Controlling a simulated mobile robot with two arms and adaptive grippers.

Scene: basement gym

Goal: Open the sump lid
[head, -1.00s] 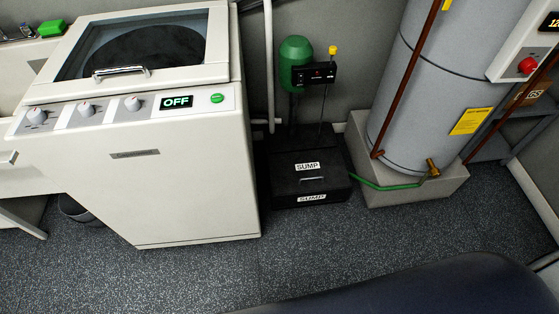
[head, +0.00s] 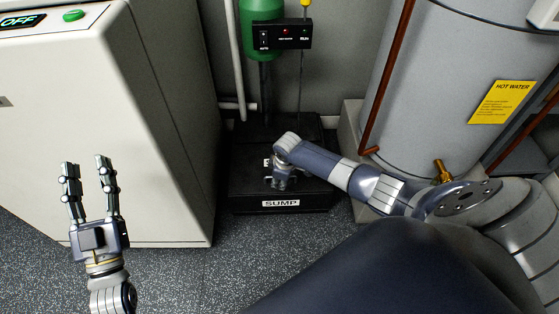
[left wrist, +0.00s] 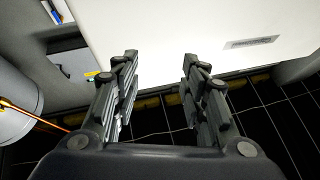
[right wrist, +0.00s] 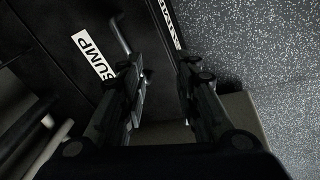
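The black sump box stands on the floor against the wall, its lid (head: 240,158) lying flat and closed in the head view. A white SUMP label (head: 281,203) is on its front face. My right gripper (head: 278,184) is low over the front of the lid and hides its handle there. In the right wrist view, the grey bar handle (right wrist: 121,36) runs beside and partly behind the left finger. The right gripper's fingers (right wrist: 162,68) are apart. I cannot tell whether they touch the handle. My left gripper (head: 87,165) is open and empty, in front of the white machine.
The white top-loading machine (head: 100,110) stands close on the left. A grey water tank (head: 440,90) on a concrete plinth stands on the right. A green pump motor (head: 262,22) and black control box (head: 284,36) rise behind the lid. Speckled floor (head: 190,275) is free in front.

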